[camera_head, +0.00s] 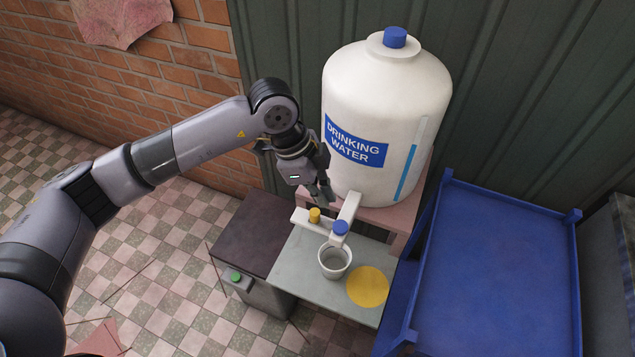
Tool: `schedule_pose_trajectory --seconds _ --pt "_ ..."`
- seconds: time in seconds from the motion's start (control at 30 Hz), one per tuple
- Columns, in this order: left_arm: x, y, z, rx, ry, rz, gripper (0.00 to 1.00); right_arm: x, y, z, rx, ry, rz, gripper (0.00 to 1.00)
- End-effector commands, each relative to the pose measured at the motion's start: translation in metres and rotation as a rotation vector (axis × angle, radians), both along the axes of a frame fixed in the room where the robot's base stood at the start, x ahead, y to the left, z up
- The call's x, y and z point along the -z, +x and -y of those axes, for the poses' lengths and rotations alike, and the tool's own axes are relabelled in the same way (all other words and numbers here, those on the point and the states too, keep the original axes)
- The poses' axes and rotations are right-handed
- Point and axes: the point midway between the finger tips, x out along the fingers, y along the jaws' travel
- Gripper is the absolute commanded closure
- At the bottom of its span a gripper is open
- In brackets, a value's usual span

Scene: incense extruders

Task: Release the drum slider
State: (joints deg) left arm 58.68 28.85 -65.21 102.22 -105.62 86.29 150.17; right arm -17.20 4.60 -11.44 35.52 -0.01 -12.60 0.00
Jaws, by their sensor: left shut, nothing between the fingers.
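The white water drum (375,100) with a blue "DRINKING WATER" label stands upright on a pinkish stand. At its foot a white spout (350,207) sticks out, ending in a blue knob (340,228). My left gripper (327,197) is shut and empty, just above and behind the yellow knob, close to the drum's lower front. I cannot tell whether its tips touch anything. My right gripper is not in view.
A grey-white cup (334,262) stands under the blue knob on a pale table (300,262), beside a yellow disc (367,286). A dark box with a green button (235,277) is at left. A blue tray-like table (500,270) is at right.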

Motion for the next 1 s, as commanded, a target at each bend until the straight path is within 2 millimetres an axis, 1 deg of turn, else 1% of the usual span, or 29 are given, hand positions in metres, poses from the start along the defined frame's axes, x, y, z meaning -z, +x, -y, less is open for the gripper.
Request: schedule_pose_trajectory --seconds 0.03,0.2,0.33,0.5,0.77,0.87,1.0 --pt "0.008 -0.001 0.004 0.0 0.001 -0.004 1.0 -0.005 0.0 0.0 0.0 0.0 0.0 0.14" --pt "0.033 -0.002 0.012 0.001 0.0 -0.002 1.0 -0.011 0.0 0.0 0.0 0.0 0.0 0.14" --pt "0.044 -0.002 0.016 0.0 -0.001 -0.001 1.0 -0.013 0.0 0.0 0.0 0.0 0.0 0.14" --pt "0.049 -0.002 0.018 0.001 -0.001 0.001 1.0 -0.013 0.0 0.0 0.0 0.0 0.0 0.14" --pt "0.049 -0.001 0.017 0.001 0.0 0.001 1.0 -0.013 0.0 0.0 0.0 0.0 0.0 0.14" --pt "0.05 0.001 0.009 -0.001 0.001 0.001 1.0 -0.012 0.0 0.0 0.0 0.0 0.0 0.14" --pt "0.05 0.008 -0.012 -0.004 0.002 0.0 1.0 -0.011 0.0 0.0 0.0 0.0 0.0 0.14"
